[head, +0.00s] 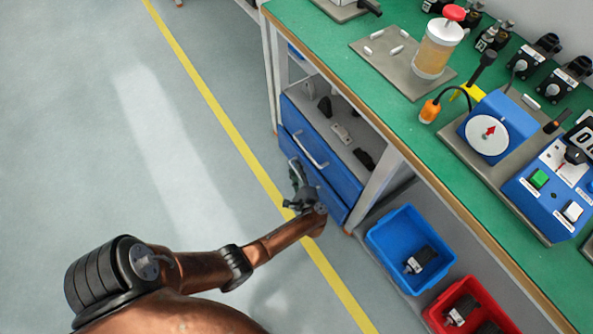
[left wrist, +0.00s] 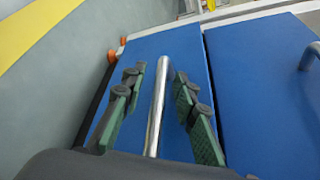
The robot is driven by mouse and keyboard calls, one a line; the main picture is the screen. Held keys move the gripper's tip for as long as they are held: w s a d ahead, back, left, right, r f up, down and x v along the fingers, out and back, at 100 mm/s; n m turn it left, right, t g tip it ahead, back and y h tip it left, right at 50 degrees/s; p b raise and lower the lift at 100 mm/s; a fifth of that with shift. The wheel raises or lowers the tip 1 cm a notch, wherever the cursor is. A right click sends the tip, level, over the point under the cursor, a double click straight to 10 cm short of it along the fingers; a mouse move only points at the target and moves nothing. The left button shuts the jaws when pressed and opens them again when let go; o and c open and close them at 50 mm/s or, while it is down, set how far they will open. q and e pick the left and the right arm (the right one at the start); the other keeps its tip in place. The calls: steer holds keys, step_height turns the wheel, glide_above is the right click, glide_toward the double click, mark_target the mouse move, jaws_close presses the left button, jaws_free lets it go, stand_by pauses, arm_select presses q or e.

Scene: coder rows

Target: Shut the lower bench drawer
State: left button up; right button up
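The blue lower bench drawer (head: 325,195) is in a cabinet under the bench, below the upper drawer (head: 325,150). In the head view its front looks close to flush with the upper one; a small gap is hard to judge. My left gripper (head: 298,178) is in front of the lower drawer and hides part of it. In the left wrist view, my left gripper (left wrist: 160,76) is open, its green-padded fingers on either side of the drawer's metal bar handle (left wrist: 156,110), with space between pads and bar. The lower drawer front (left wrist: 185,50) fills the middle. My right gripper is out of view.
The upper drawer's handle (head: 310,150) is close to my gripper. The green bench top (head: 440,165) overhangs at the right, with a bench leg (head: 373,188) beside the cabinet. Blue (head: 385,232) and red (head: 437,318) bins stand right of it. The floor at left is clear.

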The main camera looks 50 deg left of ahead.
arm_select(q)
steer(key=shift+c, duration=0.3)
jaws_close()
stand_by(0.3)
